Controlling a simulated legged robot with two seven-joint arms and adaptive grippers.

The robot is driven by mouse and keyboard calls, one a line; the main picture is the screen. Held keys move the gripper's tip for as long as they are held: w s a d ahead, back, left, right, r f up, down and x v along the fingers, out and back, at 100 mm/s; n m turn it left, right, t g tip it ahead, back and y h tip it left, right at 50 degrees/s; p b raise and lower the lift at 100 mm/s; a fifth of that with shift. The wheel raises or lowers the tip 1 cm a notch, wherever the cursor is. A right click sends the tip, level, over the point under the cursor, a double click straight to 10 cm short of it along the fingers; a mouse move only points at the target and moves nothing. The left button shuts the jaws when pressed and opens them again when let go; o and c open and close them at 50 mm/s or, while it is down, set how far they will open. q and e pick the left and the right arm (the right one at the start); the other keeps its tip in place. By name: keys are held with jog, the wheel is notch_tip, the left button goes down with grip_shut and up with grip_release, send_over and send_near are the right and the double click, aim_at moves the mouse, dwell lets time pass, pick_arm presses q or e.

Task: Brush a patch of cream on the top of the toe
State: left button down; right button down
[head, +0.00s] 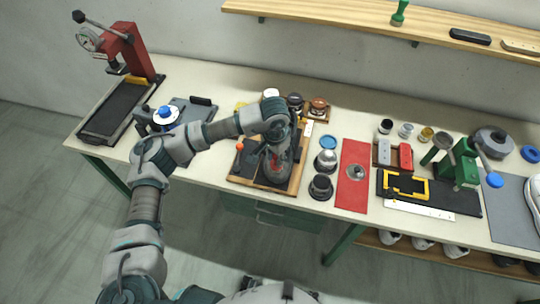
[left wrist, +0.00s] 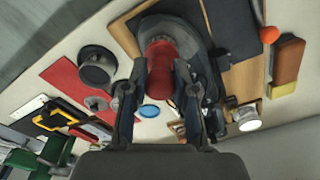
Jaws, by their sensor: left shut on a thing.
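My left gripper (head: 279,146) is over the wooden-edged tray (head: 296,184) in the middle of the bench. In the left wrist view its fingers (left wrist: 160,103) are shut on a red handle (left wrist: 161,72), which looks like that of a brush. The handle's far end meets a rounded grey shape, where brush and shoe are hard to tell apart. A dark grey shoe (head: 277,172) seems to lie on the tray, partly hidden by my gripper. Whether the bristles touch the toe, or any cream is on it, I cannot tell. My right gripper is not in view.
Right of the tray stand a black pot (head: 321,187) and a silver-topped pot (head: 326,162), then a red mat (head: 352,180). Several jars, including an amber-topped one (head: 319,106), stand behind. A red press (head: 130,50) is at the far left, a green device (head: 462,165) at the right.

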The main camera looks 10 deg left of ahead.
pick_arm(q)
jog(key=shift+d+f, duration=0.1)
jog(key=shift+d, duration=0.65)
